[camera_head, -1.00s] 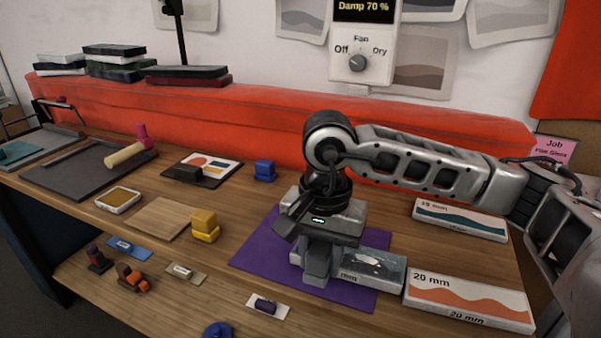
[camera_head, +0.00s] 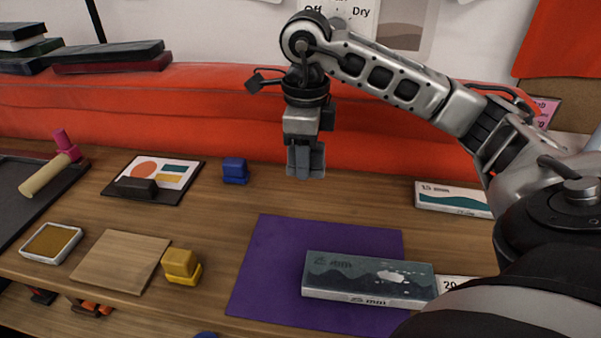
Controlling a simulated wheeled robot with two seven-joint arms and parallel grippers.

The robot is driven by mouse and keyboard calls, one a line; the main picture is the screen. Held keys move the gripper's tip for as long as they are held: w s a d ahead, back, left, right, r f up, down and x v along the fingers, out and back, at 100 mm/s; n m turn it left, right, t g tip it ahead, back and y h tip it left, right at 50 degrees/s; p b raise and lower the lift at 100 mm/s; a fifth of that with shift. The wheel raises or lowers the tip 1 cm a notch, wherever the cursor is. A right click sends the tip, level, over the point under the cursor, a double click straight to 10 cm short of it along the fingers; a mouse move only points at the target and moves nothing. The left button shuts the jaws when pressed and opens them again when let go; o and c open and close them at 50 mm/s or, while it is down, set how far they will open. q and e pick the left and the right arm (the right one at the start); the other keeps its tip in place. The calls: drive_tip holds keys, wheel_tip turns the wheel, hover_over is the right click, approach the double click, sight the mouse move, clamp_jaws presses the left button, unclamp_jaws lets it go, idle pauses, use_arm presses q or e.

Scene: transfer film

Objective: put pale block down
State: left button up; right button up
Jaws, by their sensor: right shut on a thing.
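My right gripper (camera_head: 305,160) hangs fingers down in front of the red padded strip, above the back of the wooden table. It is shut on a small, pale greyish piece, taken as the pale block (camera_head: 304,167). The fingers cover most of the block, so its full shape is hard to tell. Gripper and block are clear of the table. My left gripper is out of view.
A grey-blue picture box (camera_head: 368,277) lies on the purple mat (camera_head: 262,270). A blue block (camera_head: 235,170) stands farther back. Bare tabletop lies between the blue block and the mat.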

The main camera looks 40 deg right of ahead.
hover_over(302, 188)
wheel_tip(302, 188, down, 7)
drive_tip(key=shift+p, duration=0.3)
drive_tip(key=shift+f+p, duration=0.35)
drive_tip(key=shift+f, duration=1.25)
drive_tip(key=shift+f, duration=0.15)
drive_tip(key=o, duration=1)
wheel_tip(302, 188, up, 12)
drive_tip(key=shift+r+b, duration=0.2)
drive_tip(key=shift+b, duration=0.15)
